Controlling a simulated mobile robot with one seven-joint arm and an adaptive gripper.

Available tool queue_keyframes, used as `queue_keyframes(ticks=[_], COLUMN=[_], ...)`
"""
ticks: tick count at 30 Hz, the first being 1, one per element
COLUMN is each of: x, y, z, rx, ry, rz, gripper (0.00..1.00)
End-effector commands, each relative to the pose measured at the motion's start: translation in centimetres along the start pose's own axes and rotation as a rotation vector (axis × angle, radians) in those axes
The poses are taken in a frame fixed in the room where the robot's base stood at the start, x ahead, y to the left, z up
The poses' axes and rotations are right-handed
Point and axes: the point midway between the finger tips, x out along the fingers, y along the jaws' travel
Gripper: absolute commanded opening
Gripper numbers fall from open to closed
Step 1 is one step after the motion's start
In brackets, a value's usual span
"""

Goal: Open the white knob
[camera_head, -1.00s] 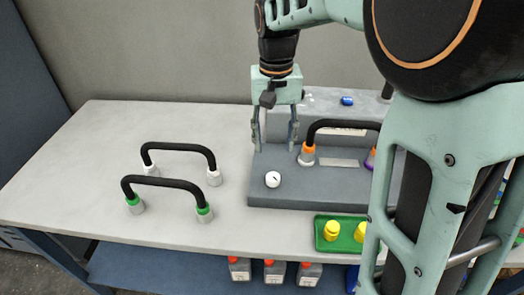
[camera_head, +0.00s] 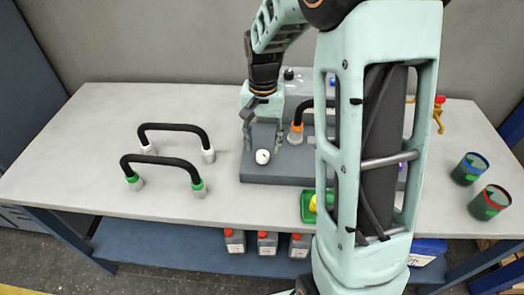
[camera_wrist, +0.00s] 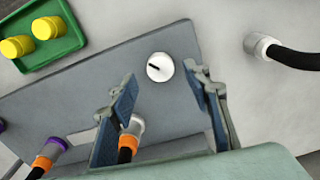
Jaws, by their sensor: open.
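The white knob (camera_head: 263,157) is a small round dial on the front left of the grey panel base (camera_head: 262,176). In the wrist view the knob (camera_wrist: 160,67) shows a short dark mark on its face. My gripper (camera_head: 263,148) is open and points down, close behind the knob in the head view. In the wrist view the gripper's fingertips (camera_wrist: 165,82) stand apart, with the knob just beyond and between them. Nothing is between the fingers. I cannot tell the exact height of the fingertips over the panel.
A black hose with an orange collar (camera_head: 296,134) stands on the panel, right of my gripper. Two black hoses with white (camera_head: 208,155) and green (camera_head: 198,188) ends lie left. A green tray (camera_wrist: 66,40) holds yellow pieces. Two cups (camera_head: 490,202) stand right. My arm hides part of the panel.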

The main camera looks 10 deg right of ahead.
Motion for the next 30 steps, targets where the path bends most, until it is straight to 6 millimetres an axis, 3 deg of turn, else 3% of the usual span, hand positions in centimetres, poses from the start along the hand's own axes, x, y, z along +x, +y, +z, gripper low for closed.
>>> queue_keyframes(ticks=[7, 18, 30], x=[3.2, 3.8, 3.8], y=[0.0, 0.0, 0.0], z=[0.0, 0.0, 0.0], rx=[-0.001, -0.001, -0.001], ry=[-0.001, 0.001, 0.001], rz=[0.001, -0.001, -0.001], gripper=[0.45, 0.45, 0.03])
